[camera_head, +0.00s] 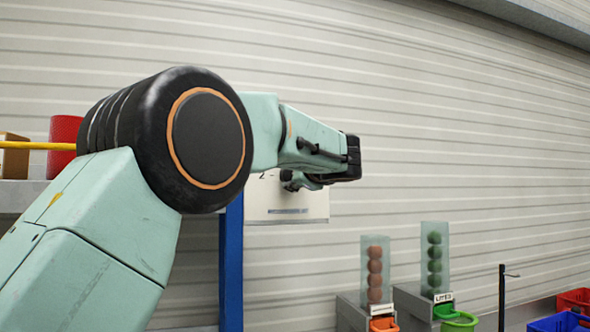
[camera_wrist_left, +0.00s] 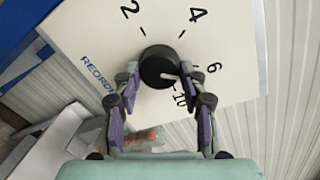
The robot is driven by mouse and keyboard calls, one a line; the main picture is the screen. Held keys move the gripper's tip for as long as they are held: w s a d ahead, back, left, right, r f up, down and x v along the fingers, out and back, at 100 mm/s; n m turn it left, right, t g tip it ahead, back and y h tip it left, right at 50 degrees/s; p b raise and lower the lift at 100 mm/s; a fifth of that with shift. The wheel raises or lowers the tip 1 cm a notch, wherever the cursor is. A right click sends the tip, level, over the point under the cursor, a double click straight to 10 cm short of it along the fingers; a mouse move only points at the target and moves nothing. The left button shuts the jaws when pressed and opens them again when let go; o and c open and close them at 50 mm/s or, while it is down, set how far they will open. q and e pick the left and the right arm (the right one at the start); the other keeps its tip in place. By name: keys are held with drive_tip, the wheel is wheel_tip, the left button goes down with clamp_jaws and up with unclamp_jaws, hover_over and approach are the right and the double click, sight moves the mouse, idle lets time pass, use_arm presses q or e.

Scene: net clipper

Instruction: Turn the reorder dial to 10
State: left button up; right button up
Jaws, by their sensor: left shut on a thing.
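The reorder dial (camera_wrist_left: 158,66) is a round black knob on a white panel (camera_wrist_left: 95,40) lettered REORDER, with 2, 4, 6 and 10 readable around it. A pale mark on the knob points to the lower right, between the 6 and the 10. My left gripper (camera_wrist_left: 160,82) is shut on the dial, one finger on each side; the right finger covers part of the scale between 6 and 10. In the head view my left gripper (camera_head: 298,181) is in front of the white panel (camera_head: 285,206), and the dial is hidden. My right gripper is not in view.
A shelf at left holds a red cylinder (camera_head: 64,133) and a brown box (camera_head: 14,158). At right are clear tubes of red balls (camera_head: 375,270) and green balls (camera_head: 435,258), with bins beyond.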

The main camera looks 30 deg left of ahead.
use_arm(q)
drive_tip(key=m, duration=0.3)
drive_tip(key=m+p, duration=0.1)
drive_tip(key=m, duration=0.2)
drive_tip(key=m+y+p, duration=0.1)
drive_tip(key=m, duration=0.2)
drive_tip(key=shift+r+m, duration=0.25)
drive_tip(key=shift+m, duration=0.45)
drive_tip(key=o, duration=0.8)
drive_tip(key=shift+c, duration=0.2)
drive_tip(key=o, duration=0.4)
drive_tip(key=shift+w+a+f, duration=0.1)
drive_tip(key=shift+a+f, duration=0.05)
drive_tip(key=shift+f, duration=0.2)
